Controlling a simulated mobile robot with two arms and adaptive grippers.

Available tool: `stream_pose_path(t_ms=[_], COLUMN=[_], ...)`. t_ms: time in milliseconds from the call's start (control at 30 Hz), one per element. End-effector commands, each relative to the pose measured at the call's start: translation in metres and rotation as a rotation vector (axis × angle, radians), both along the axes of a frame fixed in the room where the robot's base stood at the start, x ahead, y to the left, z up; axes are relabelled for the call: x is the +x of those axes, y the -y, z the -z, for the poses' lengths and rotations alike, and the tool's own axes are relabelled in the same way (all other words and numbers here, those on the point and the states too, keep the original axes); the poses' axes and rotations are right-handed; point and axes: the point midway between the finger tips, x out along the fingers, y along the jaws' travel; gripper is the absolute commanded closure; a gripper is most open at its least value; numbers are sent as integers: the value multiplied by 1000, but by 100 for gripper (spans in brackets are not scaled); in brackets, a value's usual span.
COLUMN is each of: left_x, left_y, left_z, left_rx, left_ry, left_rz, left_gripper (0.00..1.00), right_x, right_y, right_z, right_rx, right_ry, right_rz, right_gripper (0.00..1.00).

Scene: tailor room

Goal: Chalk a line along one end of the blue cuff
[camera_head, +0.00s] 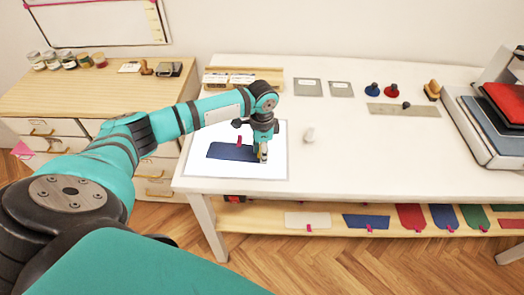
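The blue cuff (228,151) lies flat on a bright white panel (200,169) at the left part of the white table. A small red piece (239,141) is at its upper edge. My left gripper (263,156) points down at the right end of the cuff, with its tips close to the panel. A pale, yellowish bit shows at the fingers, too small to identify. Whether the fingers are open or shut is unclear. My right gripper is not in view.
A ruler-like metal strip (390,109), blue (372,89) and red (391,90) knobbed items and grey plates (308,87) lie towards the back. A press-like machine (490,125) stands at right. Colored pieces lie on the lower shelf (265,222). The table's front middle is clear.

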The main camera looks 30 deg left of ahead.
Motion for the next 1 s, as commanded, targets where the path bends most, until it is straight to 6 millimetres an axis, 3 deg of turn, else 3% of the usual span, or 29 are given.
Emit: stream_pose_path(t_ms=[1000], left_x=[1], left_y=[0], left_z=[8], left_rx=[0], left_ry=[0], left_rz=[-1], left_gripper=[89], right_x=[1], right_y=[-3], right_z=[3], right_rx=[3], right_ry=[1], right_rz=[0], right_gripper=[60])
